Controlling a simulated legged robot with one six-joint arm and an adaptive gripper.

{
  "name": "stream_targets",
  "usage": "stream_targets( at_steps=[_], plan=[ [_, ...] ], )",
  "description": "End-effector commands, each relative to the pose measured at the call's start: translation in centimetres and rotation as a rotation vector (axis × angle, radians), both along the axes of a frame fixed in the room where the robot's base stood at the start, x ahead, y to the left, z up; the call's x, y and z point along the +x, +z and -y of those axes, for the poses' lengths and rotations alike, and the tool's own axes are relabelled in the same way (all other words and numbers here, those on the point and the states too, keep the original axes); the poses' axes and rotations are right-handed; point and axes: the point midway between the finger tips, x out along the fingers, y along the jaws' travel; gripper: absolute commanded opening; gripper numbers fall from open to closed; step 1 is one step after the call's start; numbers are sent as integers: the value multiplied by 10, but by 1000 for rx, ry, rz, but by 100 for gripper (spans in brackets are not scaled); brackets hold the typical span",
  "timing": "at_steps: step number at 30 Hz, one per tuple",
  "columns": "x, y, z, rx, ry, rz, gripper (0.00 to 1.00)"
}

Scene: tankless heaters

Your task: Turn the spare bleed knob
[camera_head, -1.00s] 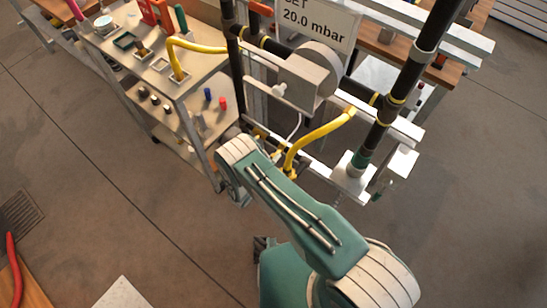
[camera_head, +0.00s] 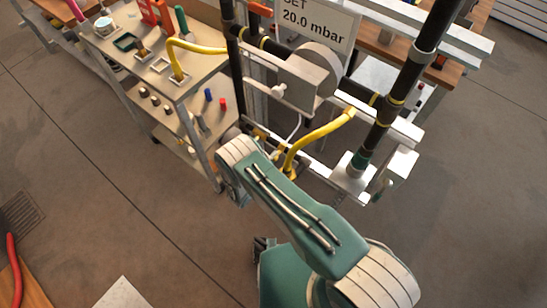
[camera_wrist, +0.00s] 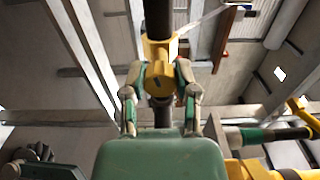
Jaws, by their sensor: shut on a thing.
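My gripper (camera_wrist: 160,84) shows in the wrist view, with one finger on each side of a yellow fitting (camera_wrist: 157,53). The fingers are shut on this fitting, and a dark pipe (camera_wrist: 157,18) runs up from it. I cannot tell whether the yellow part is the spare bleed knob itself, as no label shows. In the head view my arm reaches up to the pipe frame, and its upper part hides the gripper and what it holds.
A yellow hose (camera_head: 318,134) curves close to my arm. Black vertical pipes, a grey box (camera_head: 296,84) and a white set-pressure sign (camera_head: 318,20) stand behind. A shelf trolley (camera_head: 165,85) with tools is at the left. The floor at the lower left is mostly clear.

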Motion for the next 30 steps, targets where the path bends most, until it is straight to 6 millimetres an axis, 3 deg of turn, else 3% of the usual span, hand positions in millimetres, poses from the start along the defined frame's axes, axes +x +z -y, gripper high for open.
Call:
stream_targets(
  at_steps=[18, 19, 21, 30],
  plan=[
    [-1, -3, -3, -29, 11, -31, 0],
    [-1, -3, -3, -29, 10, -31, 52],
    [-1, -2, -2, -29, 9, -31, 73],
    [-1, -1, 0, -29, 4, -28, 73]
  ],
)
